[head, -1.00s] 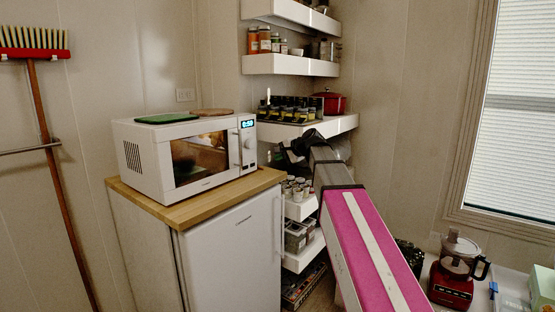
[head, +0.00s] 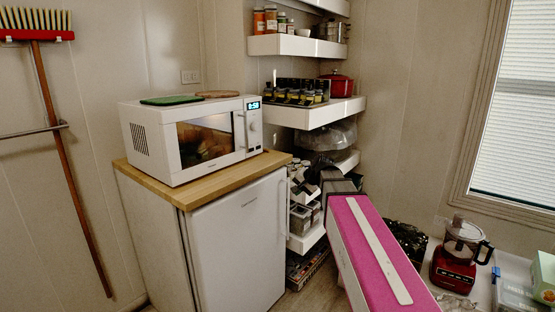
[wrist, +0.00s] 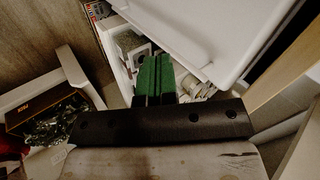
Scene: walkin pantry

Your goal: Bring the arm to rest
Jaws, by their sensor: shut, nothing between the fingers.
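My gripper (wrist: 154,78) shows in the wrist view as two green fingers side by side, shut with nothing between them. It points down past the edge of a white panel towards the low shelves. In the head view my arm, with its pink cover, reaches from the lower right towards the corner shelves, and my gripper is hidden there.
A white microwave (head: 190,137) stands on a wood-topped white fridge (head: 237,243) left of my arm. Corner shelves (head: 318,116) hold jars and a red pot (head: 336,86). A red food processor (head: 454,267) stands at right. A broom (head: 62,150) hangs at left.

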